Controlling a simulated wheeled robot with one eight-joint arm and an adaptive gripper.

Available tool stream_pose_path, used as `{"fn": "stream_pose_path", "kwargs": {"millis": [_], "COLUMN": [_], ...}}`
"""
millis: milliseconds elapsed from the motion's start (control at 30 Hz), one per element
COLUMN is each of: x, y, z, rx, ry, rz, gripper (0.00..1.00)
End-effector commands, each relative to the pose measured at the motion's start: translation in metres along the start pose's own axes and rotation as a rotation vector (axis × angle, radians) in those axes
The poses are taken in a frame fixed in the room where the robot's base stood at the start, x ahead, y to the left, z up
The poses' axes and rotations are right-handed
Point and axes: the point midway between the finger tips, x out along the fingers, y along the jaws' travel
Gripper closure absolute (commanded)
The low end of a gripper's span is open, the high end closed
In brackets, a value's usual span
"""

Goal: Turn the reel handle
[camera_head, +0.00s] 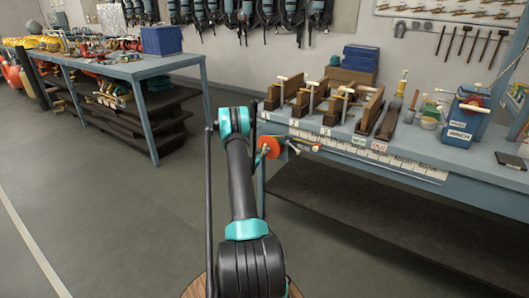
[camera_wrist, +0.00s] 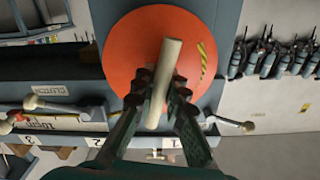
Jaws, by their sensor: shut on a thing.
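The reel is an orange-red round disc (camera_wrist: 125,62) with a yellow-and-black striped mark, on a dark blue-grey mount in the wrist view. Its cream, rod-shaped handle (camera_wrist: 171,55) stands out from the disc towards the camera, tilted slightly. My gripper (camera_wrist: 159,88) has its two dark fingers shut on the handle, one on each side. In the head view the orange reel (camera_head: 268,147) shows at the workbench's left front edge, just right of my arm. My gripper is mostly hidden there, so its hold shows only in the wrist view.
Cream-tipped levers lie left (camera_wrist: 50,104) and right (camera_wrist: 232,123) of the reel in the wrist view. The workbench (camera_head: 440,165) holds wooden clamp stands (camera_head: 310,100) and a blue winch box (camera_head: 466,120). Another bench (camera_head: 135,68) stands at left. The floor between is clear.

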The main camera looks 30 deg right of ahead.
Motion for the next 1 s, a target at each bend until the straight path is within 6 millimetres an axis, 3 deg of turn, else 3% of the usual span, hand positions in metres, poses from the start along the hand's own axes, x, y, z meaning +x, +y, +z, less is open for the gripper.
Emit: {"fn": "stream_pose_path", "kwargs": {"millis": [67,100,267,667,1000], "x": [-0.001,-0.001,-0.001,0.000,-0.001], "y": [0.001,0.001,0.000,-0.001,-0.013], "z": [0.000,0.000,0.000,-0.006,-0.059], "rx": [0.001,0.001,0.001,0.001,0.001], "ry": [0.000,0.000,0.000,0.000,0.000], "rz": [0.001,0.001,0.001,0.000,0.000], "gripper": [1.00,0.83,0.63,0.63,0.63]}}
